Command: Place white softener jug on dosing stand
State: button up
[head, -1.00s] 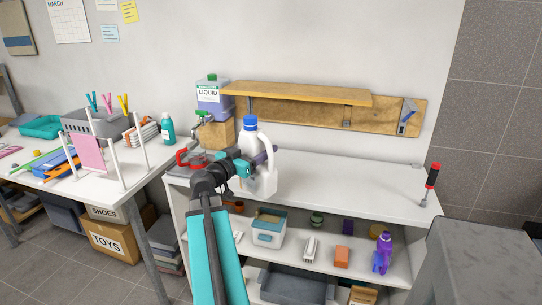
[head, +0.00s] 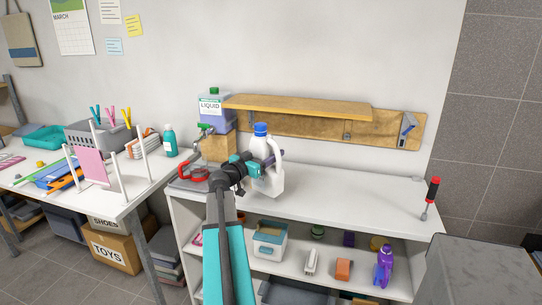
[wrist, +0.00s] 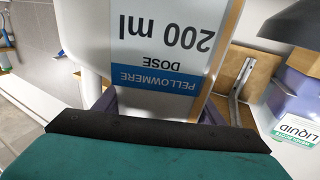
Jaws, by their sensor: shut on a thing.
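The white softener jug (head: 266,180) has a blue cap and a side handle, and is upright or nearly so. My gripper (head: 250,168) is shut on its body from the left. In the wrist view the jug's label (wrist: 165,45) reads upside down, with purple finger parts on both sides of the jug; the gripper (wrist: 160,105) is close against it. The jug's base shows above the white bench top (head: 340,195); I cannot tell the exact gap. A wooden block (head: 217,148) stands behind it on the left, possibly the dosing stand; this is not certain.
A red-handled item (head: 192,177) lies left of my gripper. A wooden wall shelf (head: 300,105) overhangs the back. The bench top between is clear.

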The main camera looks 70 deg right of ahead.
jog(key=shift+w+d+f+p, duration=0.15)
jog(key=shift+d+p, duration=0.1)
jog(key=shift+d, duration=0.95)
jog(key=shift+w+d+r+p, duration=0.15)
jog(key=shift+d+p, duration=0.1)
jog(key=shift+d, duration=0.95)
jog(key=shift+f, duration=0.2)
jog(key=shift+f+p, duration=0.55)
jog(key=shift+f, duration=1.15)
jog(key=o, duration=1.9)
jog(key=shift+f, duration=0.1)
jog(key=b+v, duration=0.3)
jog(key=v, duration=0.9)
